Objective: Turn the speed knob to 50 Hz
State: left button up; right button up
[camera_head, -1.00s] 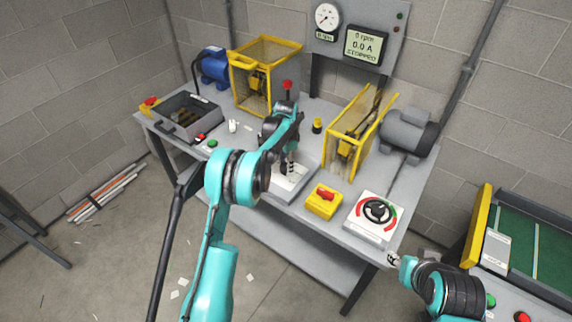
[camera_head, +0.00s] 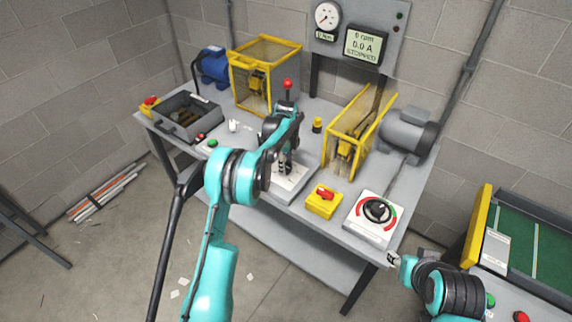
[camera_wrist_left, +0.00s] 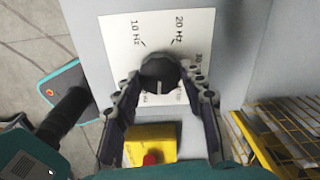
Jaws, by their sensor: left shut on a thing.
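The speed knob (camera_wrist_left: 158,72) is a dark round knob on a white dial plate (camera_wrist_left: 118,30) in the left wrist view. Marks for 10 Hz, 20 Hz and part of 30 Hz show around its far side; the other marks are hidden or unreadable. A short white line shows at the knob's near side. My left gripper (camera_wrist_left: 159,85) is shut on the knob, one finger on each side. In the head view my left gripper (camera_head: 285,168) covers the knob above the white plate (camera_head: 294,190). My right gripper (camera_head: 393,259) is small, beside the bench's front right corner.
A yellow box (camera_head: 321,207) with a red switch stands right of the plate. Beyond it is another dial panel (camera_head: 361,228) with red and green arcs. Yellow mesh guards (camera_head: 333,132) stand behind. The wall display (camera_head: 364,45) reads 0 rpm and 0.0 A.

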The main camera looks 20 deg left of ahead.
pick_arm(q)
jog(key=shift+m, duration=2.3)
jog(key=o, duration=1.2)
jog(key=shift+c, duration=0.2)
notch_tip(320, 180, up, 12)
